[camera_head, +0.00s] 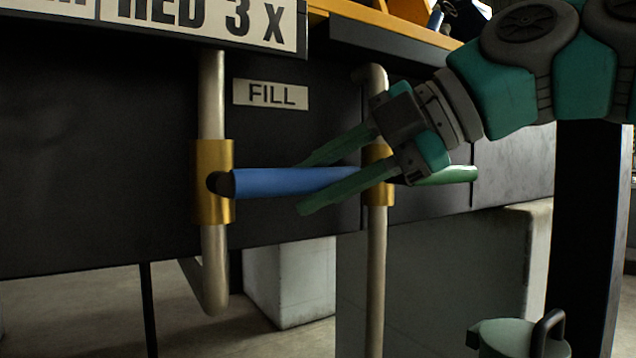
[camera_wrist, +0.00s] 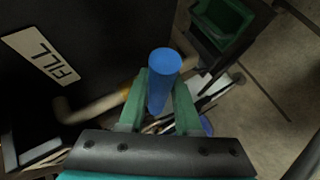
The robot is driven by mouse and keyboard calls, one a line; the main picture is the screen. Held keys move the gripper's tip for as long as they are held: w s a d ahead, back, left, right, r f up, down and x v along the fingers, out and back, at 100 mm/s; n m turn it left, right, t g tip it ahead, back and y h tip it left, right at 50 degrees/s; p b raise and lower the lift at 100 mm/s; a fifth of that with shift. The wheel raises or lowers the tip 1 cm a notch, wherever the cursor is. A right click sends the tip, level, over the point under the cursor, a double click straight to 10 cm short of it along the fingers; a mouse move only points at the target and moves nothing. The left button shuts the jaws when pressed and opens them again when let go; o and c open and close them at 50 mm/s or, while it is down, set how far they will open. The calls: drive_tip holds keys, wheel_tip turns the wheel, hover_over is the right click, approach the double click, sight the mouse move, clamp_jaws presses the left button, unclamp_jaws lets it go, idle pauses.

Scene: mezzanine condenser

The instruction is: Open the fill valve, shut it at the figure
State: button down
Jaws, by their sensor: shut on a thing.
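The fill valve has a brass body (camera_head: 213,205) on a vertical pale pipe, left of the FILL label (camera_head: 270,95). Its blue lever (camera_head: 260,182) points right, roughly level, across the pipe. My gripper (camera_head: 304,187) comes in from the right, one finger above and one below the lever's outer part, and is shut on it. In the wrist view the blue lever (camera_wrist: 165,66) stands between my two green fingers (camera_wrist: 160,98), its round end facing the camera. The FILL label also shows there (camera_wrist: 40,57). No gauge or figure is readable as a fill level.
A second pipe (camera_head: 376,270) stands right of the fill pipe, with a brass valve partly behind my gripper and a green lever (camera_head: 450,175) pointing right. A sign (camera_head: 250,22) reads partly "RED 3 X". A dark green object with a handle (camera_head: 510,338) sits at lower right.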

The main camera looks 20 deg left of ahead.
drive_tip(key=shift+r, duration=0.15)
drive_tip(key=c, duration=0.6)
unclamp_jaws()
drive_tip(key=v, duration=0.6)
drive_tip(key=shift+d+r+p, duration=0.1)
drive_tip(key=shift+p, duration=0.3)
drive_tip(key=shift+d+r, duration=0.25)
drive_tip(key=shift+d, duration=0.45)
